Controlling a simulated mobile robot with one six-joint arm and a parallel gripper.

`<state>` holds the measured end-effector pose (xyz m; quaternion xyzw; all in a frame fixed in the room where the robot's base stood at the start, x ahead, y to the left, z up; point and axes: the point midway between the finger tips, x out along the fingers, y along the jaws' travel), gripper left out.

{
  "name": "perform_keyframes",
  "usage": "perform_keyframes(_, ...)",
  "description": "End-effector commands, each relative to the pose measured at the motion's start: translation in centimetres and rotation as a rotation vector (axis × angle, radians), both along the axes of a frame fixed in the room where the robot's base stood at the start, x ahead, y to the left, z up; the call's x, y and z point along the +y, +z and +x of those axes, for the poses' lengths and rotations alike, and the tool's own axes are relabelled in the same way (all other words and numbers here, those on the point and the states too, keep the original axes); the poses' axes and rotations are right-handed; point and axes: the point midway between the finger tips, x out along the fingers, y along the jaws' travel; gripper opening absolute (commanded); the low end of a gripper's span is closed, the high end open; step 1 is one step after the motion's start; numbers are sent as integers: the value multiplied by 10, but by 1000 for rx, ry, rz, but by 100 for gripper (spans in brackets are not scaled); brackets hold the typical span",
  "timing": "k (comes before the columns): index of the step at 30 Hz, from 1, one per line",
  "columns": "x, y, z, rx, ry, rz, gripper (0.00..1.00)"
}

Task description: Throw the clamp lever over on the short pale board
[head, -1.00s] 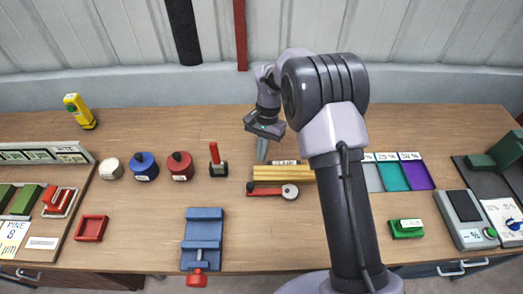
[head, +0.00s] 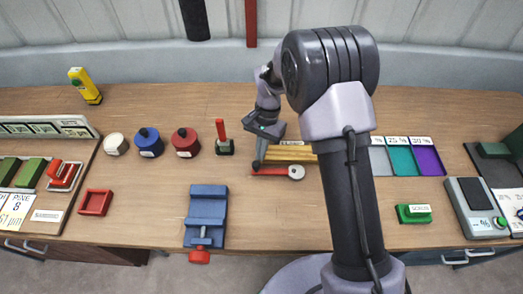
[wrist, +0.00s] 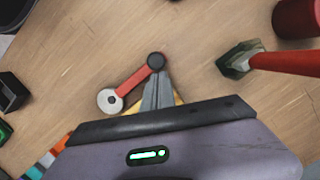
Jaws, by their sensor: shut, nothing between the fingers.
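A red bar (head: 275,171) with a pale round disc at its right end lies on the table in front of a stack of yellow boards (head: 300,153). In the wrist view the red bar (wrist: 134,78) runs from a black round end to the disc. My gripper (head: 257,164) is shut and empty. Its fingertips (wrist: 156,76) appear at the black end; I cannot tell whether they touch. An upright red handle (head: 220,130) on a dark green base stands to the left. I cannot make out which part is the clamp lever. My gripper partly hides the boards.
A blue vise (head: 207,205) stands at the front. Red (head: 185,140), blue (head: 149,141) and white (head: 116,144) round containers stand left of the handle. A green block (head: 412,214) and a scale (head: 475,205) are at right.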

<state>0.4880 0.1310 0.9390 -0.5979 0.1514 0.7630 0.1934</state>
Motion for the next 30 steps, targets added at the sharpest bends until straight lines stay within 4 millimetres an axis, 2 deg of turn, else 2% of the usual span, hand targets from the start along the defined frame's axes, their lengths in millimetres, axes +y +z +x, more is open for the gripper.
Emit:
perform_keyframes(8,3,2,-13,1,121,-1,0)
perform_keyframes(20,4,2,-53,1,484,-1,0)
perform_keyframes(30,-8,2,-86,2,809,0,0)
